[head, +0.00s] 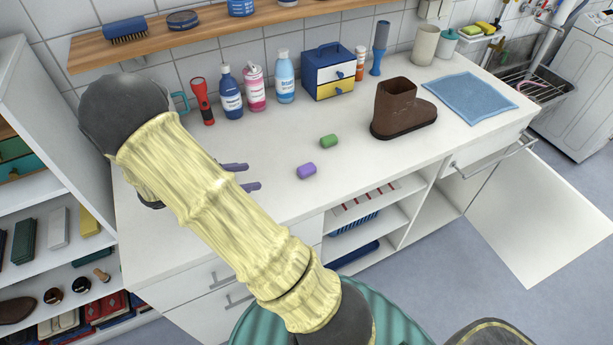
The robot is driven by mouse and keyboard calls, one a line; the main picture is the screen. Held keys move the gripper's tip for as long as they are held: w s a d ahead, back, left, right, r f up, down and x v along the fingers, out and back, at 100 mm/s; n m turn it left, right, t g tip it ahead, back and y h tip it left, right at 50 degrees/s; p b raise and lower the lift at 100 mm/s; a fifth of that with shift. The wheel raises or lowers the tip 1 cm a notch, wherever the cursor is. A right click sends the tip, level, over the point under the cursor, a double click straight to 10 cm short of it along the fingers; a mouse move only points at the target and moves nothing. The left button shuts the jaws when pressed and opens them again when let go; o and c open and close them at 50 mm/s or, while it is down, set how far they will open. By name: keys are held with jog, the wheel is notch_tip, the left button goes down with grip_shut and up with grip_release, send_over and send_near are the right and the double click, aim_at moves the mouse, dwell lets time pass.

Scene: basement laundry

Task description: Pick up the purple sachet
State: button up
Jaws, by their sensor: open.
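The purple sachet (306,171) is a small rounded block lying on the white countertop (270,205), near its front edge. My gripper (247,177) is left of the sachet, with its two purple-grey fingertips pointing right toward it. The fingers are apart with nothing visible between them, and a clear gap separates them from the sachet. My yellow-sleeved arm hides the rest of the gripper. I cannot tell the gripper's height above the counter.
A similar green block (328,141) lies just behind and right of the sachet. A brown boot (398,112) stands further right, beside a blue cloth (470,98). Bottles, a red flashlight (202,102) and a small drawer box (328,74) line the wall. A cabinet door (540,215) hangs open at right.

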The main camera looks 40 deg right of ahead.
jog(key=shift+d, duration=0.1)
jog(key=p, duration=0.2)
send_near(300, 170)
jog(key=x, duration=0.4)
jog(key=shift+d, duration=0.3)
jog(key=shift+d+f, duration=0.15)
jog(key=shift+d, duration=0.1)
jog(key=shift+s, duration=0.1)
jog(key=p+x, duration=0.1)
jog(key=x, duration=0.4)
jog(key=shift+f, duration=0.1)
jog(key=shift+c, duration=0.3)
jog(key=c, duration=1)
